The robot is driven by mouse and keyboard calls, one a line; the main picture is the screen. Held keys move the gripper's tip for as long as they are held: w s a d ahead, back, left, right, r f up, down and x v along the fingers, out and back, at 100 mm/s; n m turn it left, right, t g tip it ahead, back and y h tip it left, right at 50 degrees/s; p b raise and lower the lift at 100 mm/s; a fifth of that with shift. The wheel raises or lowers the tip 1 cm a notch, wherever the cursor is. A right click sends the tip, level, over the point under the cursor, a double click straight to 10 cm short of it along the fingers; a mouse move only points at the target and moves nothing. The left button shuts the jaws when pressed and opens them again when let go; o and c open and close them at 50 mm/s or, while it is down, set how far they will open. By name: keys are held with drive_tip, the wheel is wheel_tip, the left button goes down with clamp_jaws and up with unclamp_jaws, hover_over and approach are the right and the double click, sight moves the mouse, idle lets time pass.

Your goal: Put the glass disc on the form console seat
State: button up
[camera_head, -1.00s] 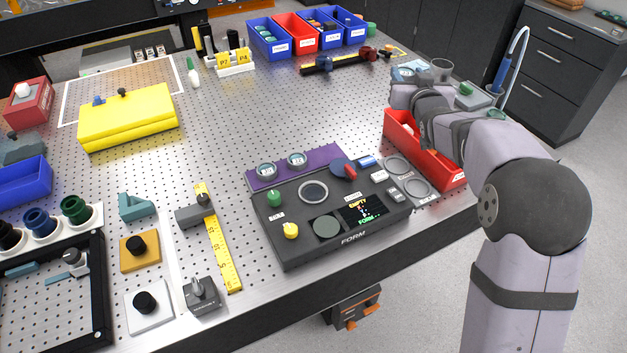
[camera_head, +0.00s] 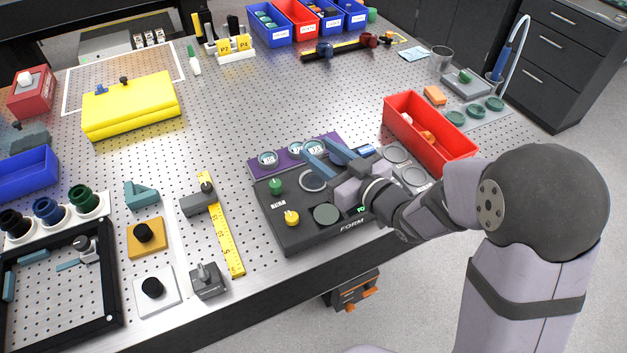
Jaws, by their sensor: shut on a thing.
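The black console (camera_head: 292,235) lettered FORM sits near the table's front edge. A pale-ringed round seat (camera_head: 312,181) shows on its top, partly covered by my gripper. My gripper (camera_head: 314,146) is over the back of the console, its long blue fingers pointing to the back left. It is shut on a small clear glass disc (camera_head: 316,149) with a pale label, between the fingertips. I cannot tell how high the disc is above the console or the purple mat. Two similar discs (camera_head: 267,158) (camera_head: 295,148) are on the purple mat (camera_head: 256,169) behind the console.
A red bin (camera_head: 430,137) stands at the right. A yellow ruler (camera_head: 223,235) lies to the left.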

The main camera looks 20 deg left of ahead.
sight(321, 188)
drive_tip(key=shift+a+r, duration=0.1)
drive_tip(key=shift+r, duration=0.15)
drive_tip(key=shift+f+p, duration=0.6)
drive_tip(key=shift+f, duration=4.4)
drive_tip(key=shift+f, duration=0.15)
drive_tip(key=o, duration=1.2)
drive_tip(key=shift+r, duration=0.2)
